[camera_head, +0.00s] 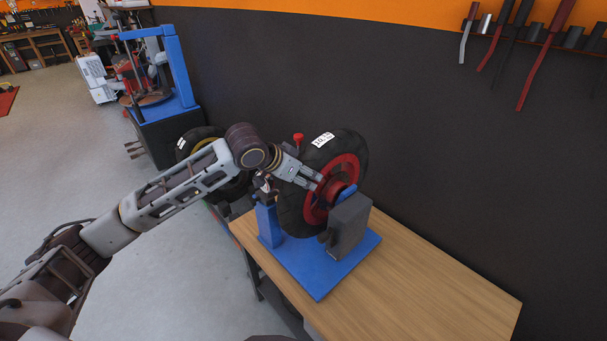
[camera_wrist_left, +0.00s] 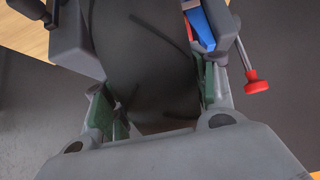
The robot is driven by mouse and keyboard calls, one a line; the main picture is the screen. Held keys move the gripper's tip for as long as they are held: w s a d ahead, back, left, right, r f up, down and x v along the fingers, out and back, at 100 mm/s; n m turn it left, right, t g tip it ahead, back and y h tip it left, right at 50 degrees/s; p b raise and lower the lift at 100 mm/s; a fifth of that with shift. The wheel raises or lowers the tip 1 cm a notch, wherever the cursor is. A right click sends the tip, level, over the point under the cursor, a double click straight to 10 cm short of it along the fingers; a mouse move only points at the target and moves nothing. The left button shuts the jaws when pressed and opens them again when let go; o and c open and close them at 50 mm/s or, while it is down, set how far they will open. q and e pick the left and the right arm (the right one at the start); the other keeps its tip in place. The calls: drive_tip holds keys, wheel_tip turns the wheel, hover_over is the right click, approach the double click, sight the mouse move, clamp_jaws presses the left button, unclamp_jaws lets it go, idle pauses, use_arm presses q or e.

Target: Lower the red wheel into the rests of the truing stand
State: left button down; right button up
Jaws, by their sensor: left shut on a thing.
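The red wheel (camera_head: 318,214), a black tyre with a red rim and a white label, stands upright between the supports of the truing stand. The stand has a blue base plate (camera_head: 318,278), a blue post (camera_head: 268,222) and a dark grey block (camera_head: 349,226). My left gripper (camera_head: 312,182) reaches in from the left and is shut on the wheel. In the left wrist view the black tyre (camera_wrist_left: 145,62) lies between the green-padded fingers (camera_wrist_left: 160,105). I cannot tell whether the axle touches the rests. My right gripper is not in view.
The stand is on a wooden table (camera_head: 420,285) with clear room at the right. Another tyre (camera_head: 190,140) is behind my arm. A blue press frame (camera_head: 180,65) stands at the back left. A dark wall runs behind.

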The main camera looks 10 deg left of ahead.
use_arm(q)
drive_tip(key=shift+r, duration=0.2)
idle(0.4)
drive_tip(key=shift+c, duration=2)
unclamp_jaws()
drive_tip(key=shift+d+f, duration=0.1)
drive_tip(key=shift+f, duration=0.05)
drive_tip(key=shift+s+f, duration=0.2)
drive_tip(key=shift+f, duration=0.3)
drive_tip(key=shift+s+a+r, duration=0.2)
drive_tip(key=shift+a+r, duration=0.1)
drive_tip(key=shift+r, duration=0.3)
drive_tip(key=v, duration=1.1)
drive_tip(key=shift+r, duration=0.2)
drive_tip(key=shift+w, duration=0.1)
